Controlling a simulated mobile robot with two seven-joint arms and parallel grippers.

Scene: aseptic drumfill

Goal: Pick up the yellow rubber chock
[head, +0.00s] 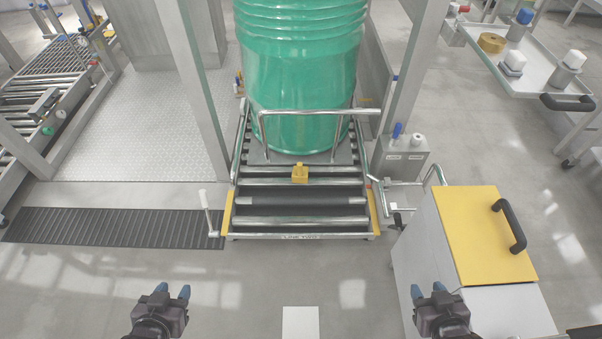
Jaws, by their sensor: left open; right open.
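The yellow rubber chock (300,174) is a small yellow block on the roller conveyor (300,222), in front of the green drum (303,80). A bent steel rail crosses in front of the drum, above and behind the chock. My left gripper (173,291) is open and empty at the bottom left, over the floor and well short of the conveyor. My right gripper (428,291) is open and empty at the bottom right, by the white cabinet. Both are far from the chock.
A white cabinet with a yellow lid (483,240) and black handle stands at the right. A crank handle (206,212) rises left of the conveyor. A steel tray cart (530,62) is at the upper right. Floor before the conveyor is clear, except a white panel (300,323).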

